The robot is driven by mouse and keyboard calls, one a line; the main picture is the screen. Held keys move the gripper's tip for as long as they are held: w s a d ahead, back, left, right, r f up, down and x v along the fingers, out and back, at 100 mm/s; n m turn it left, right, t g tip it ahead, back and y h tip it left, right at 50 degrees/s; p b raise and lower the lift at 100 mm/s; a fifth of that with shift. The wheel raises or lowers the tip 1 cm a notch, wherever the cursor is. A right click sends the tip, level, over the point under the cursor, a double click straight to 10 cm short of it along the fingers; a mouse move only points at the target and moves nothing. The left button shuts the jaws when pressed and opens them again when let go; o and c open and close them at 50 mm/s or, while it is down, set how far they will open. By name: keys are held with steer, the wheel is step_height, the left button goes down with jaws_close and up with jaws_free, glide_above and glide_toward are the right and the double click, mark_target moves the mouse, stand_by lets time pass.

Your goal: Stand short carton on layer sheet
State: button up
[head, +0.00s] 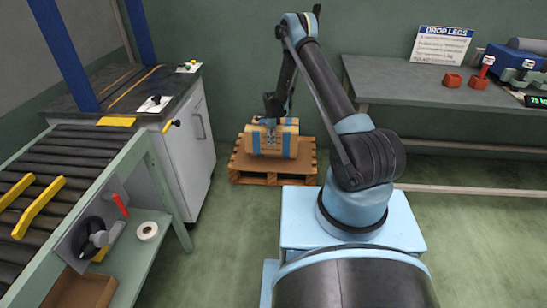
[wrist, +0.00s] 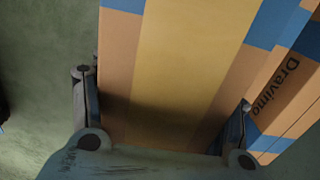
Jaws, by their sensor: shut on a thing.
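My gripper (head: 270,124) reaches down over the wooden pallet at the back. In the wrist view its two fingers (wrist: 164,98) stand on either side of a tan carton (wrist: 190,65) with a wide yellowish band and blue patches, and they are shut on it. Another tan and blue carton (wrist: 285,90), printed with dark lettering, is close to its right. In the head view the cartons (head: 289,142) look like one block on the pallet, partly behind my gripper. I cannot make out a separate layer sheet, nor whether the held carton touches what is below.
The pallet (head: 270,179) stands on the green floor against the wall. A white cabinet (head: 193,145) and a roller conveyor (head: 45,175) are to its left. A grey bench (head: 395,88) with a sign and red blocks is at right. The floor before the pallet is clear.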

step_height(320, 180, down, 3)
steer(key=shift+s+d+r, duration=0.1)
steer(key=shift+s+d, duration=0.05)
steer(key=shift+f, duration=4.75)
steer(key=o, duration=1.7)
steer(key=shift+c, duration=0.2)
step_height(320, 180, up, 12)
steer(key=shift+r, duration=0.1)
